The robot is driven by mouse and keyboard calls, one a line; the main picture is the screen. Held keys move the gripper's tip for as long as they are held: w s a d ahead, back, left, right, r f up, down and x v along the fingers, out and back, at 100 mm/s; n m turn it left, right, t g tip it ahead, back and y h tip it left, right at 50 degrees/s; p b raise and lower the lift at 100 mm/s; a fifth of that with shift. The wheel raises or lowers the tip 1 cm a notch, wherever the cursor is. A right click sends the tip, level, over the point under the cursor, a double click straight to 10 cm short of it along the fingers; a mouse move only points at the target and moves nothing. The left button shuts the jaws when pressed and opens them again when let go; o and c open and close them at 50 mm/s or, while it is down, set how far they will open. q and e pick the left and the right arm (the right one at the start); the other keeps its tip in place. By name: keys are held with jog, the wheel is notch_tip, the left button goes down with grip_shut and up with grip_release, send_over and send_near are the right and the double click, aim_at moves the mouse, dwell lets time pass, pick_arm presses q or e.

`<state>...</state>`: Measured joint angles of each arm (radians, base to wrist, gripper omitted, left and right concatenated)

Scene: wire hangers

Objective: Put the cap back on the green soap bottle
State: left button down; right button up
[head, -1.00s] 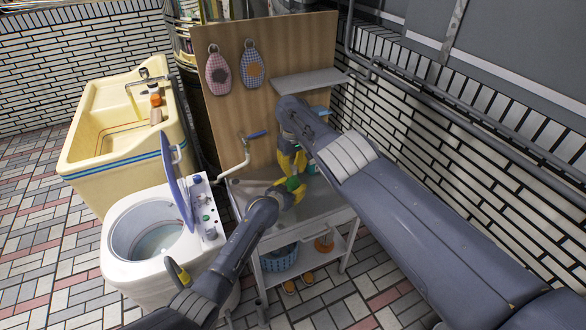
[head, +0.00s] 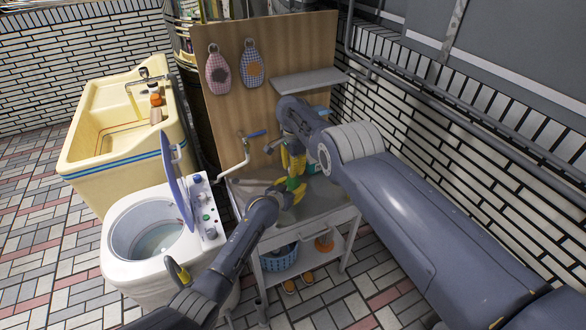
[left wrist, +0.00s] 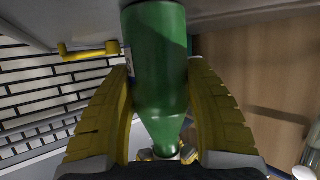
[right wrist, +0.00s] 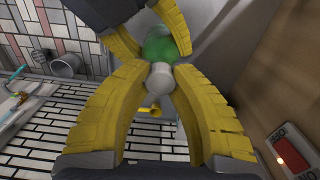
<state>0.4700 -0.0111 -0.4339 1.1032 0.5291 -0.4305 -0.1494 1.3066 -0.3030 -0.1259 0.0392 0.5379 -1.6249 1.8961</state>
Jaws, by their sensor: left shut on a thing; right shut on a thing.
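The green soap bottle (left wrist: 160,65) is between the yellow fingers of my left gripper (left wrist: 161,95), which is shut on it; its narrow neck points toward the bottom of the left wrist view. In the head view, the bottle (head: 293,184) shows as a small green patch at my left gripper (head: 284,190). My right gripper (right wrist: 160,76) is shut on the pale cap (right wrist: 158,74). In the right wrist view the cap lines up in front of the green bottle (right wrist: 160,45). I cannot tell whether cap and neck touch. Fingers partly hide both in the head view.
A grey sink counter (head: 318,205) lies below the grippers, with a wooden board (head: 285,110) behind it and a small shelf (head: 308,82) above. A tap (head: 243,150) stands at left. An open washing machine (head: 150,240) and a yellow basin (head: 115,140) are further left.

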jog(key=m, duration=1)
jog(key=shift+w+m, duration=0.1)
jog(key=shift+m, duration=0.3)
